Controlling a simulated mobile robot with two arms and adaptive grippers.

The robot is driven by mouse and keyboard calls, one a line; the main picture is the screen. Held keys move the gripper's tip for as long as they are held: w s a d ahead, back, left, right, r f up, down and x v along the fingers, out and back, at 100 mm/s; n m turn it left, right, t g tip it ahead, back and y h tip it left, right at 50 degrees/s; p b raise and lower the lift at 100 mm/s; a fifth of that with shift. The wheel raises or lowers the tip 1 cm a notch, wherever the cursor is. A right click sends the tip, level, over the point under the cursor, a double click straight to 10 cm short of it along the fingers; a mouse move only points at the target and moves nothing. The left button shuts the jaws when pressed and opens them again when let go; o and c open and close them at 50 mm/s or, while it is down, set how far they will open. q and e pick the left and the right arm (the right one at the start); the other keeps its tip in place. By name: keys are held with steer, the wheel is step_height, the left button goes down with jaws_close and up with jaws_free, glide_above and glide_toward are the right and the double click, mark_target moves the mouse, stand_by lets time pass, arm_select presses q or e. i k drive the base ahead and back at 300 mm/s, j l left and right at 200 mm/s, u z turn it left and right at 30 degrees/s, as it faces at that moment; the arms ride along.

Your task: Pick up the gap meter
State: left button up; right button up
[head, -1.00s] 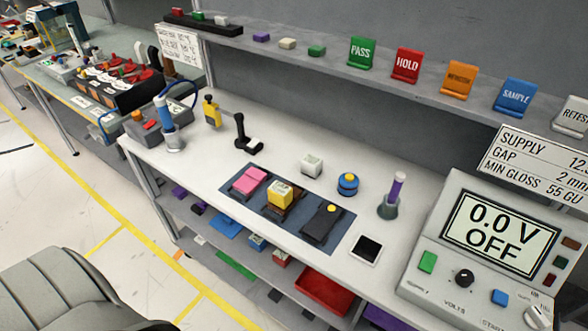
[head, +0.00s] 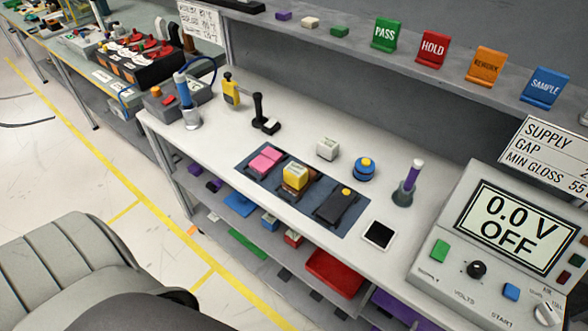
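No label marks the gap meter, so I cannot tell for certain which item it is. A small yellow handheld device with a dark top (head: 231,91) stands upright at the back left of the white bench and may be it. A black post-shaped tool (head: 263,116) stands right of it. On the bench's dark mat are a pink block (head: 265,160), a yellow block on a brown base (head: 295,177) and a black device with a yellow button (head: 337,206). Neither of my grippers is in view.
A blue-handled tool in a holder (head: 188,105), a white cube (head: 327,149), a blue round item (head: 364,169) and a purple-handled tool (head: 409,183) stand on the bench. The power supply (head: 505,240) reads 0.0 V OFF. A shelf (head: 345,50) with coloured signs runs behind.

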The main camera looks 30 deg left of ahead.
mark_target(295, 175)
steer(key=k+l+u, duration=0.15)
steer(key=u, duration=0.9)
